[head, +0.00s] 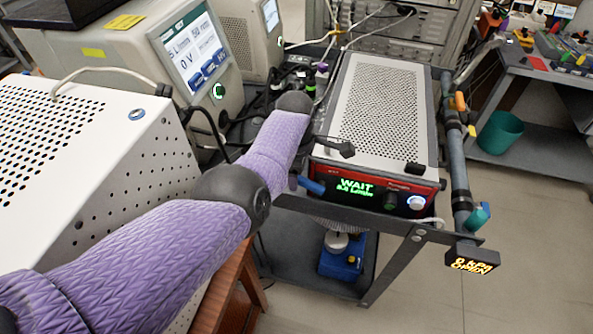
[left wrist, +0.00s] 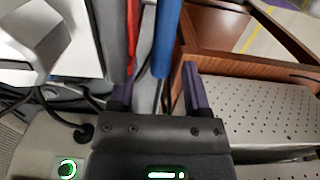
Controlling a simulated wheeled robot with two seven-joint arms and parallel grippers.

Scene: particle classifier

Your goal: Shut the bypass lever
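A grey pipe (head: 456,160) runs along the right side of the red-fronted instrument (head: 381,120). It carries an orange handle (head: 460,101) near the top and a teal handle (head: 479,215) at its lower end, by a small readout (head: 472,260) showing "0 kPa OPEN". A short blue bar (head: 311,186) sticks out at the instrument's front left. I cannot tell by label which is the bypass lever. My left gripper is mostly hidden behind my purple arm in the head view. In the left wrist view its fingers (left wrist: 158,94) are apart, with a blue bar (left wrist: 166,38) beyond them; contact is unclear.
The instrument's display reads "WAIT". A perforated white box (head: 100,150) and a grey unit with a screen (head: 188,50) crowd the left. Cables lie behind my arm. A teal bin (head: 500,132) sits on a shelf at right. The floor at lower right is clear.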

